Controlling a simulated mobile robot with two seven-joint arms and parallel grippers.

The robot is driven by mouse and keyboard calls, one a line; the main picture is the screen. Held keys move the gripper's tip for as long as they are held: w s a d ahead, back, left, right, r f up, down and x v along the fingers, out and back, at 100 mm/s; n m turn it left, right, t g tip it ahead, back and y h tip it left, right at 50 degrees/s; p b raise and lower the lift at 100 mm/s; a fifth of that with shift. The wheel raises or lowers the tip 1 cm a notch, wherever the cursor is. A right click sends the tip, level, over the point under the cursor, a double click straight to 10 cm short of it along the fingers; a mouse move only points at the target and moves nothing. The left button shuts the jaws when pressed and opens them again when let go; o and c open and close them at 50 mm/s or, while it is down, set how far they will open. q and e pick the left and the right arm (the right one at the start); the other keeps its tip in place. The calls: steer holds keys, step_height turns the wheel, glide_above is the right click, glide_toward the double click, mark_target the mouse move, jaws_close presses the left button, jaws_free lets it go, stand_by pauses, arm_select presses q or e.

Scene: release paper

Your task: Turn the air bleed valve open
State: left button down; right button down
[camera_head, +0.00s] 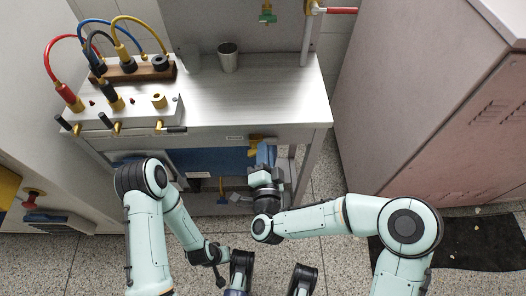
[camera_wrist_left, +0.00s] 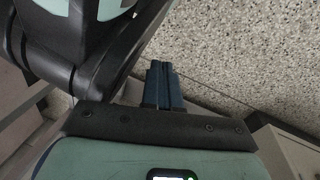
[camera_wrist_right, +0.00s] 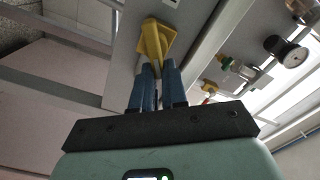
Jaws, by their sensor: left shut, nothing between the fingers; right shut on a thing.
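A yellow valve handle (camera_wrist_right: 152,40) sits on a flat grey panel in the right wrist view. It also shows in the head view as a small yellow piece (camera_head: 257,139) under the workbench's front edge. My right gripper (camera_wrist_right: 157,72) has its blue fingers shut on the lower end of the yellow handle. In the head view this gripper (camera_head: 266,154) reaches up to the bench front and partly hides the handle. My left gripper (camera_wrist_left: 163,72) is shut and empty over the speckled floor in the left wrist view. I cannot make out its fingers in the head view.
The metal workbench (camera_head: 270,95) carries a metal cup (camera_head: 228,57) and a control box (camera_head: 140,115) with coloured hoses. A large pale cabinet (camera_head: 430,110) stands at the right. Gauges and fittings (camera_wrist_right: 285,50) show right of the handle in the right wrist view.

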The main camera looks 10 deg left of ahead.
arm_select(q)
steer(key=shift+g, duration=0.8)
steer(key=shift+s+a+f+b, duration=0.1)
steer(key=shift+s+f+b, duration=0.3)
steer(key=shift+s, duration=0.3)
steer(key=shift+s+a+f+b, duration=0.1)
steer(key=shift+s+f+b, duration=0.15)
steer(key=shift+s+f, duration=0.35)
steer(key=shift+s+a+f+b, duration=0.1)
steer(key=shift+s+f+b, duration=0.25)
steer(key=shift+s, duration=0.4)
arm_select(e)
steer(key=shift+d+f+m, duration=0.1)
steer(key=shift+f+m, duration=0.15)
steer(key=shift+m, duration=0.9)
steer(key=shift+d+f+m, duration=0.1)
steer(key=shift+f+m, duration=0.2)
steer(key=shift+m, duration=0.9)
steer(key=shift+f+m, duration=0.25)
steer(key=shift+m, duration=0.9)
